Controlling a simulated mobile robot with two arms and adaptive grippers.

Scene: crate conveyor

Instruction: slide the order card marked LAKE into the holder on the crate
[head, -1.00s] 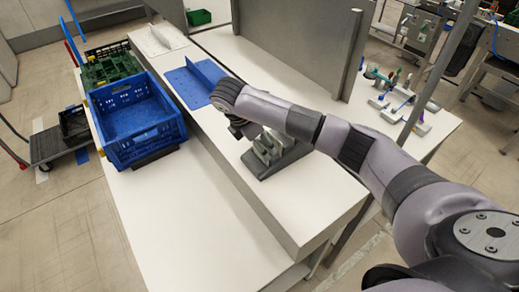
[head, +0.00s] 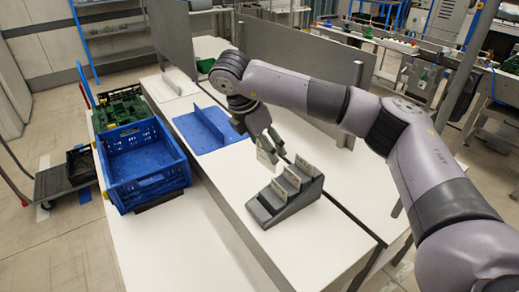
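A blue open crate (head: 177,183) stands empty on the white surface at the left. I cannot make out its card holder clearly. A grey stepped card rack (head: 305,194) stands on the white bench at the centre, with 3 pale cards (head: 280,187) upright in it. My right gripper (head: 268,142) is above and behind the rack. It appears shut on a pale card (head: 265,156), which hangs tilted below the fingers, apart from the rack. The markings are too small to read. My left gripper is not in view.
A blue plate with an upright divider (head: 205,130) lies behind the rack. A green crate (head: 122,108) stands behind the blue one. A grey partition (head: 300,60) borders the bench at the back. The white surface in front of the crate is clear.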

